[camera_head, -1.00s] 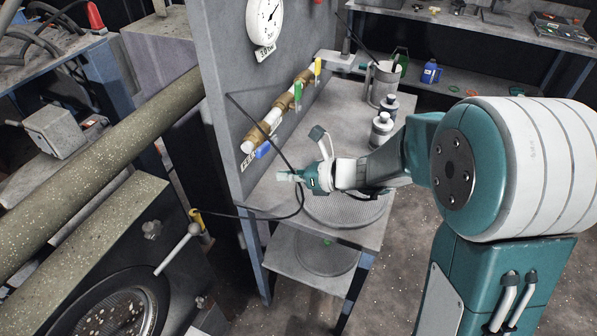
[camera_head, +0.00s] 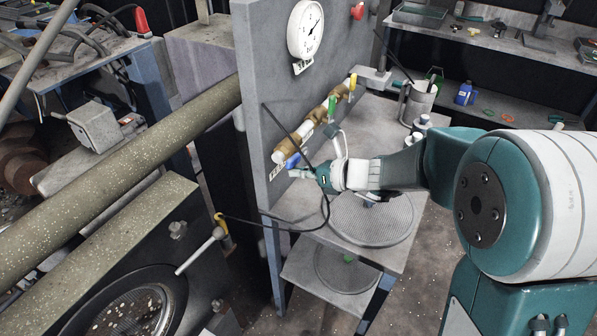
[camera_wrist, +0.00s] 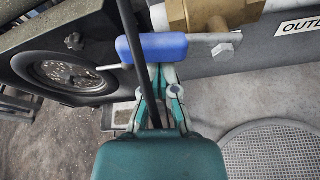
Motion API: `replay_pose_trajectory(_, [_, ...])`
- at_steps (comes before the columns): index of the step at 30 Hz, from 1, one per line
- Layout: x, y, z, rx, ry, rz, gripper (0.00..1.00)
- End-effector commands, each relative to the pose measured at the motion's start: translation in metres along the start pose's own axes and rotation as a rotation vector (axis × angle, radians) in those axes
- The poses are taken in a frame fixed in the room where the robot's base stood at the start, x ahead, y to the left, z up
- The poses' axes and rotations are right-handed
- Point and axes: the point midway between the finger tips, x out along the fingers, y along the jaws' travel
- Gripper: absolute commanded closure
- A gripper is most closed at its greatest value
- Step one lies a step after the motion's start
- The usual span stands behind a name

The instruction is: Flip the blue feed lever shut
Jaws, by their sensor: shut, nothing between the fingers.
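The blue feed lever (camera_head: 293,160) is at the near end of the brass and white pipe on the grey panel. In the wrist view, its blue handle (camera_wrist: 152,47) lies crosswise, with a metal tab and bolt to its right under the brass valve body (camera_wrist: 212,14). My gripper (camera_head: 298,173) is shut and empty, just below the lever. In the wrist view, my fingertips (camera_wrist: 160,72) are close under the handle's lower edge; I cannot tell whether they touch it. A black cable (camera_wrist: 132,50) crosses the handle's left part and runs down beside the fingers.
Green (camera_head: 332,106) and yellow (camera_head: 352,82) levers sit farther along the pipe. The cable (camera_head: 328,205) loops past my gripper. A round mesh screen (camera_head: 372,222) lies on the bench below. A gauge (camera_head: 305,28) hangs above. Bottles and a metal jug (camera_head: 418,103) stand farther back.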

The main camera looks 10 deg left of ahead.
Motion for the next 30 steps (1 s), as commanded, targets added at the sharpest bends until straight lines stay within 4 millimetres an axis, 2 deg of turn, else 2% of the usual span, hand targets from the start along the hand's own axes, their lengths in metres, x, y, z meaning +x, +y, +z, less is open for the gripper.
replay_pose_trajectory(30, [-0.004,0.003,0.010,0.200,-0.002,0.070,1.00])
